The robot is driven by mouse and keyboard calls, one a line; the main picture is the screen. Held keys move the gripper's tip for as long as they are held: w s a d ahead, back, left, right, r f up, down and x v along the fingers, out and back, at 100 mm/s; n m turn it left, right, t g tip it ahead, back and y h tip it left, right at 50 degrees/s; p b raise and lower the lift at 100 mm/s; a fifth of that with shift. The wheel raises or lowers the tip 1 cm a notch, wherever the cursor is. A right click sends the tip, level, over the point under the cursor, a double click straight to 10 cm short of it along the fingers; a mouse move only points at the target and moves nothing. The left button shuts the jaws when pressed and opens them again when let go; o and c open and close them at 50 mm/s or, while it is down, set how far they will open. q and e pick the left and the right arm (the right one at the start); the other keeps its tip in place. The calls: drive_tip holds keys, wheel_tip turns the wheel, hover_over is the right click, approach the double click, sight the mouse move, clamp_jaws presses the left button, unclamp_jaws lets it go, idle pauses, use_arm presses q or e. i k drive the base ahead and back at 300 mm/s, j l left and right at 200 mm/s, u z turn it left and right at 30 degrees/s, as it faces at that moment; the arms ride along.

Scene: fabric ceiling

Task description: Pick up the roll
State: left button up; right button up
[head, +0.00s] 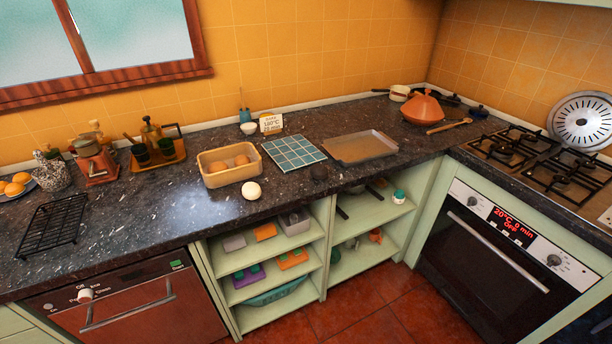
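A pale round roll-like ball (251,190) lies on the dark countertop near its front edge. Just behind it stands a tan rectangular container (204,168) with rounded orange-brown pieces (242,160) inside, which look like rolls or eggs. I cannot tell which of these the task calls the roll. A small dark round thing (319,173) lies farther right near the counter edge; what it is I cannot tell. Neither of my grippers shows in the head view.
A blue-green tiled mat (293,153) and a shallow baking tray (360,147) lie right of the container. A black wire rack (51,227) is at left. Open shelves (320,237) are below. A stovetop (525,155) is at right. Counter left of the ball is clear.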

sight(251, 190)
drive_tip(key=i+l+u, duration=0.2)
drive_tip(key=u, duration=0.25)
drive_tip(key=i+l+u, duration=0.1)
drive_tip(key=l+u, duration=0.3)
drive_tip(key=i+l+u, duration=0.1)
drive_tip(key=u, duration=0.35)
drive_tip(key=l, duration=0.1)
